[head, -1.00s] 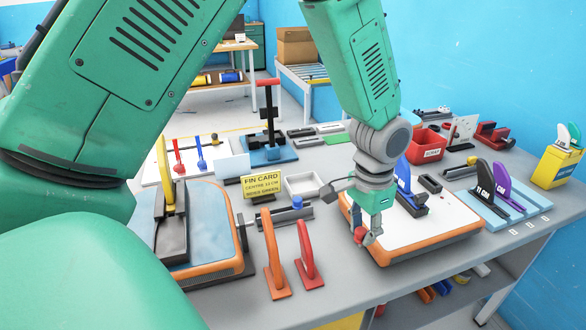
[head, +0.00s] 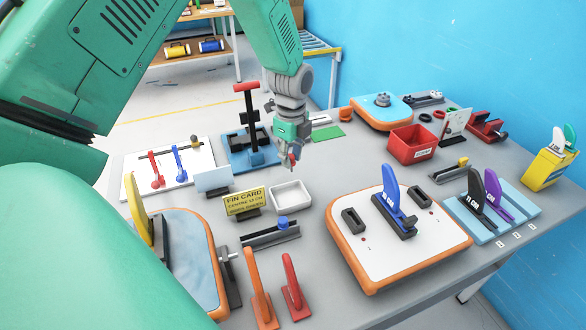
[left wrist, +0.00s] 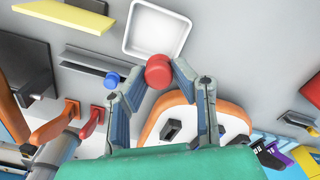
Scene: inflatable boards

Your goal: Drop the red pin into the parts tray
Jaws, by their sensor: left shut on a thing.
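My left gripper (head: 290,163) is shut on the red pin (head: 292,159), which is mostly hidden by the fingers in the head view. The left wrist view shows the red pin's round end (left wrist: 158,71) between the two fingertips (left wrist: 158,84). The parts tray appears to be the small white open tray (head: 306,207), which lies on the grey table and looks empty. In the head view the gripper is just behind and above the tray. My right gripper is not in view.
A yellow fin card (head: 244,201) stands left of the tray, and a grey rail with a blue knob (head: 271,233) lies in front. A blue stand with a red-topped post (head: 250,120) is behind left. An orange-edged board with a blue fin (head: 350,245) is front right.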

